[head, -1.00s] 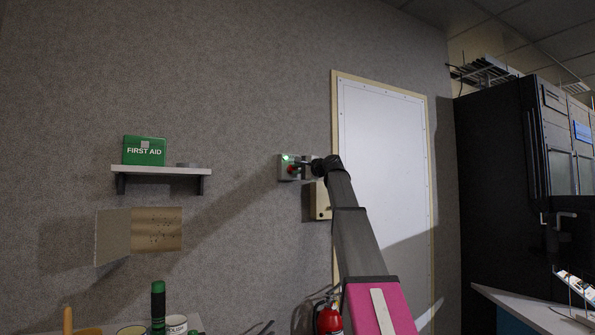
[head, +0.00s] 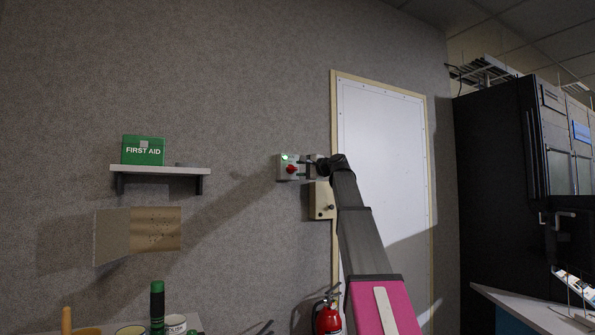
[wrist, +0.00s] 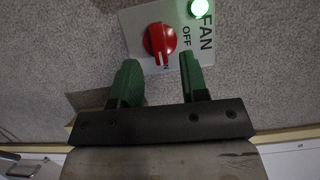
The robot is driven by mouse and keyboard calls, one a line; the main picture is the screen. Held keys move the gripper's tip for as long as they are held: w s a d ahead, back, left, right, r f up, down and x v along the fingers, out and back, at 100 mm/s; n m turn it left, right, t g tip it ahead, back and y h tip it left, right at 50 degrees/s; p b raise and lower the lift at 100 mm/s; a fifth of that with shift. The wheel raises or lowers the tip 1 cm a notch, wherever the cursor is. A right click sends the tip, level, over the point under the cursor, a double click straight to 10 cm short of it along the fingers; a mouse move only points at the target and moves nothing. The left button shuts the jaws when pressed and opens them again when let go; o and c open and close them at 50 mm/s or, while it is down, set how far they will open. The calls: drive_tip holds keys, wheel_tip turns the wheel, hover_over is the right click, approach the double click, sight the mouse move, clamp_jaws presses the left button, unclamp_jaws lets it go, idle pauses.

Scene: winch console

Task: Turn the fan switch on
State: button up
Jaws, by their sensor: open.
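The fan switch (head: 287,174) is a pale box on the grey wall, left of the white door. In the wrist view its plate (wrist: 138,20) carries FAN and OFF lettering and a lit green lamp (wrist: 200,8). Its red knob (wrist: 159,41) also shows in the head view (head: 291,169). The knob's pale mark faces down in the wrist view, toward a partly hidden label and away from OFF. My gripper (wrist: 160,66) is open, its green fingers apart and empty, just short of the knob. In the head view my gripper (head: 309,168) is right of the knob.
A cream box (head: 321,200) sits on the wall below my gripper, beside the door (head: 385,170). A shelf (head: 160,170) with a green first aid box (head: 143,150) is to the left. A fire extinguisher (head: 328,319) is below. The wall between shelf and switch is clear.

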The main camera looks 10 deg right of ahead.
drive_tip(key=v, duration=0.8)
drive_tip(key=shift+s+f, duration=0.1)
drive_tip(key=s+a+f+n+g+h, duration=0.1)
drive_tip(key=a+f+n+g+h, duration=0.15)
drive_tip(key=f, duration=2.25)
drive_tip(key=a+f+n+g+h, duration=0.1)
drive_tip(key=a+f+g+h, duration=0.25)
drive_tip(key=f, duration=2.15)
drive_tip(key=s+a+f+n+g+h, duration=0.1)
drive_tip(key=s+f+g, duration=0.1)
drive_tip(key=s+f, duration=0.65)
drive_tip(key=s+a+f+n+g+h, duration=0.15)
drive_tip(key=s+f, duration=0.25)
drive_tip(key=f, duration=0.9)
drive_tip(key=s+f+n+g+h, duration=0.3)
drive_tip(key=s+f+n+g, duration=0.1)
drive_tip(key=s+f, duration=1.1)
drive_tip(key=shift+s, duration=0.4)
drive_tip(key=shift+d, duration=0.15)
